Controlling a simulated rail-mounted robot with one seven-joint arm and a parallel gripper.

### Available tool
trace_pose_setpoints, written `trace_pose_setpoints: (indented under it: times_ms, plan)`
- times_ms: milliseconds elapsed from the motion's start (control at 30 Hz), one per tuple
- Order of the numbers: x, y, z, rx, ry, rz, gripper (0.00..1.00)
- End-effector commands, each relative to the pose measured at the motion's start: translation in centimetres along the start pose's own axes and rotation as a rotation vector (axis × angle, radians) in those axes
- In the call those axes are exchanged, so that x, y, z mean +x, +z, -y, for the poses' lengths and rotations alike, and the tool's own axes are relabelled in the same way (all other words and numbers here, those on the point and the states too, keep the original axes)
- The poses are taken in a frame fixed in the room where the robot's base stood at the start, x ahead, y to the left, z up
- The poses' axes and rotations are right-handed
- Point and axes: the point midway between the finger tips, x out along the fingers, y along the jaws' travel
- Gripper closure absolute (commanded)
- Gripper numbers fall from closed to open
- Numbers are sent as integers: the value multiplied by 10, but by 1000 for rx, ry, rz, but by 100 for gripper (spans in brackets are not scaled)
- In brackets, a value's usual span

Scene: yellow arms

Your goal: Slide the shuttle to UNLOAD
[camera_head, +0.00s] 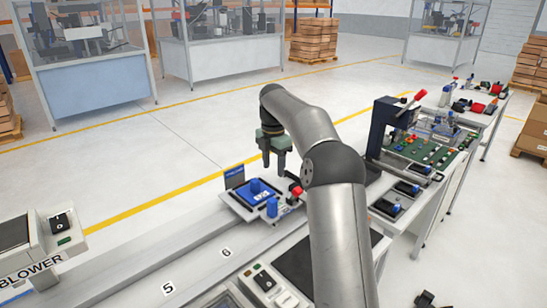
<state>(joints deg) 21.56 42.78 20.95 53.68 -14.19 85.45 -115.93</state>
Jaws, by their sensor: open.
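My gripper (274,160) is greenish-grey and points down, with its two fingers apart and nothing visible between them. Below it is a blue-topped unit (246,193) on a light base, which looks like the shuttle. It has a raised blue block on top and a blue knob (271,208) at its front. The gripper appears above and behind the knob, and I see no contact. A small dark sign (234,176) with a blue band stands at the unit's back left. I cannot read it, and no UNLOAD mark is legible.
A grey track (130,262) marked 5 and 6 runs to the lower left, clear on top. A small red-topped part (296,192) stands right of the unit. A panel labelled BLOWER (30,272) is at left. A dark press (385,128) and green board (432,145) stand at right.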

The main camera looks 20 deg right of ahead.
Motion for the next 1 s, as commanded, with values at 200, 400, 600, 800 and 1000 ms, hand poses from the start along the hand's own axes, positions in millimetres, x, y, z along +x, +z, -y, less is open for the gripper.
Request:
trace_pose_setpoints:
  times_ms: [200, 400, 600, 800, 1000]
  plan:
    - [-26, 0, 0, 0, 0, 0, 51]
    - [-30, 0, 0, 0, 0, 0, 51]
    - [-29, 0, 0, 0, 0, 0, 51]
    - [-31, -4, 1, 13, -1, 4, 51]
    - [-47, -61, 22, 239, -8, 46, 51]
